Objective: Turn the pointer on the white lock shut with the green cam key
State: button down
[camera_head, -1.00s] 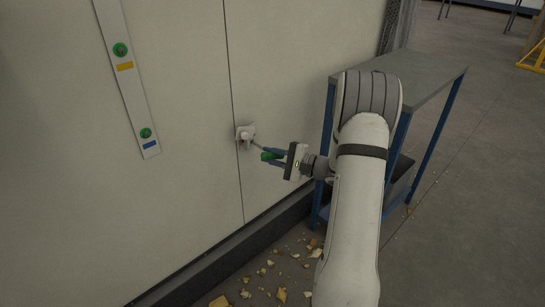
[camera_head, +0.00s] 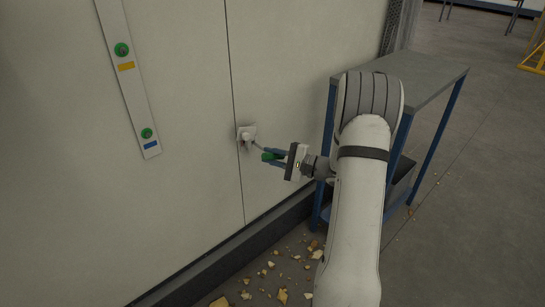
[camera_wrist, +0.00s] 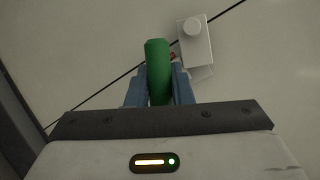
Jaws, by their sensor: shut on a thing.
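The white lock (camera_head: 246,133) is mounted on the pale wall panel, at the vertical seam. The key is just below and right of the lock in the head view. I cannot tell whether it touches the lock.
A white strip (camera_head: 132,88) on the wall at left carries two round green pieces, with a yellow and a blue label. A grey-topped table with blue legs (camera_head: 425,73) stands right, behind my arm. Yellowish chips (camera_head: 283,295) lie on the floor by the dark wall base.

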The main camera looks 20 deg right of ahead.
jog(key=shift+w+a, duration=0.25)
jog(key=shift+w, duration=0.35)
jog(key=shift+w+a, duration=0.2)
jog(key=shift+w, duration=0.35)
jog(key=shift+w+b, duration=0.15)
jog(key=shift+b, duration=0.35)
dwell(1.4)
jog(key=shift+b, duration=0.35)
jog(key=n+b, duration=0.1)
jog(key=b, duration=0.1)
jog(key=n+h+b, duration=0.1)
jog(key=n+b, duration=0.1)
jog(key=n+g+h+b, duration=0.1)
jog(key=b, duration=0.1)
jog(key=shift+f, duration=0.3)
jog(key=n+h, duration=0.3)
jog(key=n, duration=0.2)
jog(key=n+h, duration=0.4)
jog(key=n, duration=0.1)
jog(key=shift+d+t+p, duration=0.15)
jog(key=shift+t+p, duration=0.15)
